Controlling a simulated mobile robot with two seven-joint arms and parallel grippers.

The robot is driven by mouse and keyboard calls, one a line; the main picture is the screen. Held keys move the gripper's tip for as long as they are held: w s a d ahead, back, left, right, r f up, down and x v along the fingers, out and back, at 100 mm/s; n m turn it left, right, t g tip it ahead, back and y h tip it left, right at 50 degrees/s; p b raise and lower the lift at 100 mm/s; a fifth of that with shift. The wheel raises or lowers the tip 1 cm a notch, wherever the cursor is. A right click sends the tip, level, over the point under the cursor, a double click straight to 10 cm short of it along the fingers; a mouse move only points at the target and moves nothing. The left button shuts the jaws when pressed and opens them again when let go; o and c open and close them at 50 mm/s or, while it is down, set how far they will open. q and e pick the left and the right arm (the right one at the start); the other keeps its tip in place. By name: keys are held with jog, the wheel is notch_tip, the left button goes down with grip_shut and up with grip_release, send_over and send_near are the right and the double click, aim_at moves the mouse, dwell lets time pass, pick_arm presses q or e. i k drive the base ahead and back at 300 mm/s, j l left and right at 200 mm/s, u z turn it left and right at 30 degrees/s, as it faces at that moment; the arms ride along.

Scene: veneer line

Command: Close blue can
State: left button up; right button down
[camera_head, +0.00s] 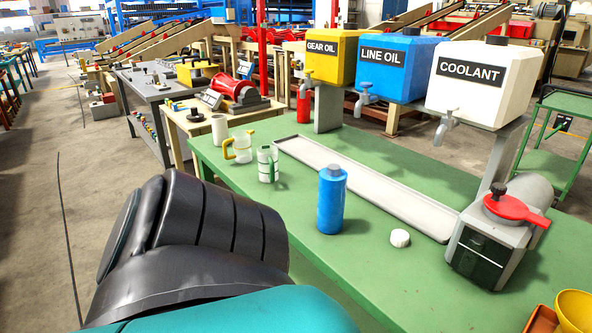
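The blue can (331,203) stands upright on the green table (375,285), left of the table's middle. Its top narrows to a short neck; the picture is too small to tell if the neck is open. A small round white cap (400,238) lies on the table to the right of the can, apart from it. One of my arms, black and teal, fills the lower left foreground, in front of the table's near edge. Neither of my grippers shows in this view.
A long pale tray (380,190) lies behind the can. A white-green cup (267,165) and a clear jug (240,148) stand at left. A grey device with a red handle (515,208) and a yellow bowl (576,312) are at right. Oil tanks (398,72) stand behind.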

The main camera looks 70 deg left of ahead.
aim_at(333, 179)
jog(key=u, duration=2.05)
